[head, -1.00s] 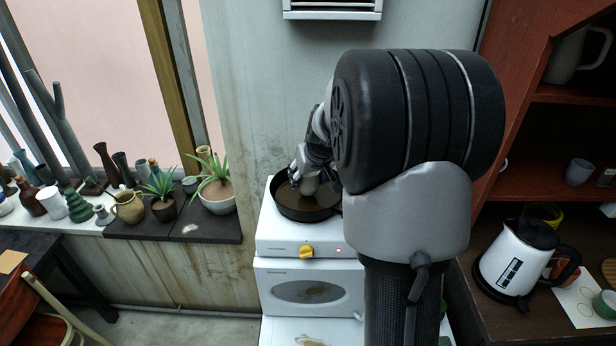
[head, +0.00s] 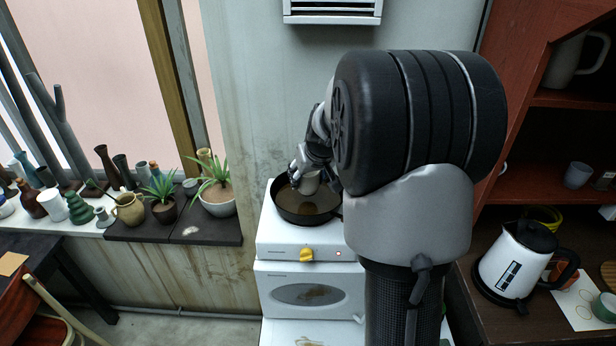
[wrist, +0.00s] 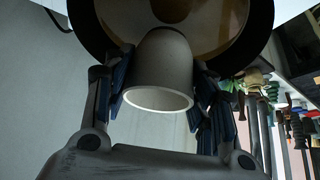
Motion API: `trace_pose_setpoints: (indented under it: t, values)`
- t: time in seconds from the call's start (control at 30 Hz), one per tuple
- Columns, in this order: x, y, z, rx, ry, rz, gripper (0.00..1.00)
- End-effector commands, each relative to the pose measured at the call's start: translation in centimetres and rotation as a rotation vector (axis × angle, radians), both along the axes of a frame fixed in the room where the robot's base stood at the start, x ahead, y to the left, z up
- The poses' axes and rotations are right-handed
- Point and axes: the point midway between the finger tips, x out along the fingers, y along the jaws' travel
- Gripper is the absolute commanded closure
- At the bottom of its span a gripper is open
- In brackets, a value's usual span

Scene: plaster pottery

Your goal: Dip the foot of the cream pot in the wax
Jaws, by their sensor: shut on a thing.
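The cream pot (head: 310,183) is in my gripper (head: 304,178), over the pan of wax in the head view. In the wrist view the pot (wrist: 158,75) sits between the two fingers of my gripper (wrist: 160,88), its open rim facing the camera and its foot pointing to the pan. The dark round pan (head: 283,211) stands on the white cooker and holds brownish wax (head: 318,203). The pan also shows in the wrist view (wrist: 92,22). I cannot tell whether the foot touches the wax.
The white cooker (head: 280,240) has a yellow knob (head: 306,252). Potted plants (head: 217,200) and several vases stand on the sill at left. A white kettle (head: 515,262) stands on the counter at right. My arm hides the cooker's right side.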

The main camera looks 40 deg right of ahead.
Motion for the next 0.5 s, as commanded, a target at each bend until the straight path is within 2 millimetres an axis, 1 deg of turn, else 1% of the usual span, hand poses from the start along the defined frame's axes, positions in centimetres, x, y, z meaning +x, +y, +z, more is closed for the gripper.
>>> trace_pose_setpoints:
  t: [0.03, 0.5]
  values:
    - [0.0, 0.0, 0.8, -0.001, -0.002, -0.001, 0.74]
    - [0.0, 0.0, 4.5, -0.001, -0.001, 0.001, 0.74]
